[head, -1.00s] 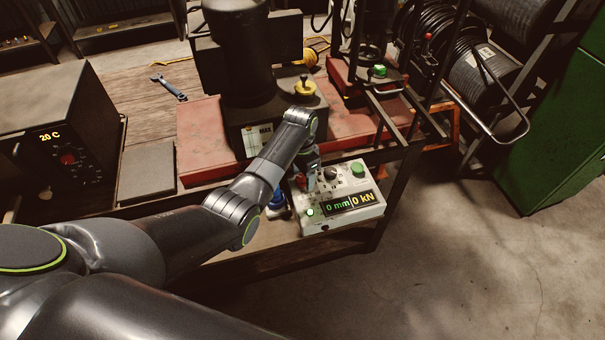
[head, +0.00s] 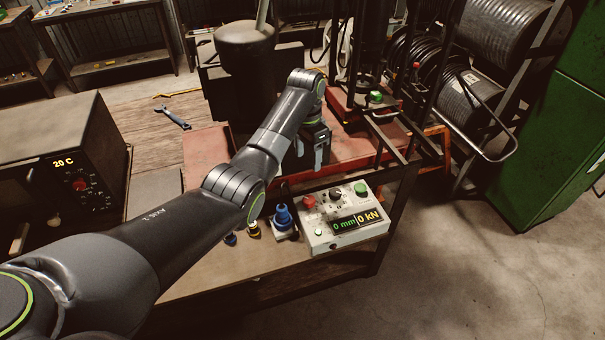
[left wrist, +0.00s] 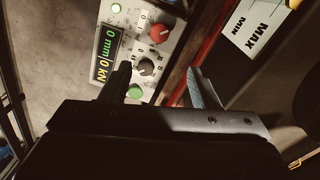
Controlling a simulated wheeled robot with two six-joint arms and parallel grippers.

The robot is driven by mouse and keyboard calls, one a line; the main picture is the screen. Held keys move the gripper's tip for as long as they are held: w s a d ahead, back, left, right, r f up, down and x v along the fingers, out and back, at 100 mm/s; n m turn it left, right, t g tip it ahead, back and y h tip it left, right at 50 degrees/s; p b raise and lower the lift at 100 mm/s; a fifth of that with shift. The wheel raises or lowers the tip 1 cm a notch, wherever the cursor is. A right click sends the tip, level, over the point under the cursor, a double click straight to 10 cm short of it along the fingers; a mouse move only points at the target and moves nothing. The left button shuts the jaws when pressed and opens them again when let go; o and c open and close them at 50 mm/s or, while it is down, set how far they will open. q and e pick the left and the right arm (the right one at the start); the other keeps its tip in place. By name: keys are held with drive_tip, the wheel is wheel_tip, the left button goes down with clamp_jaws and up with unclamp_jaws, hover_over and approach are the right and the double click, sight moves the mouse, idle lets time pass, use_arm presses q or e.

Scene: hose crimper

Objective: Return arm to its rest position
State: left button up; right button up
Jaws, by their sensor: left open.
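My left arm reaches in from the left in the head view. Its gripper (head: 312,150) hangs open and empty above the red bench surface, behind the control box. In the left wrist view the two fingers of the gripper (left wrist: 160,88) stand apart with nothing between them. The light grey control box (head: 340,218) sits at the bench's front edge, with a red knob, a black knob and a green button. Its display reads 0 mm and 0 kN. The box also shows below the fingers in the left wrist view (left wrist: 150,30). My right gripper is not in view.
A blue-topped fitting (head: 283,220) stands left of the control box. A dark box reading 20 C (head: 75,160) stands at left. The crimper's dark cylinder (head: 246,75) and a frame with a green button (head: 375,97) stand behind. A wrench (head: 172,117) lies on the bench. Floor at right is clear.

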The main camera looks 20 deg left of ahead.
use_arm(q)
drive_tip(key=shift+r, duration=0.8)
drive_tip(key=shift+f, duration=0.1)
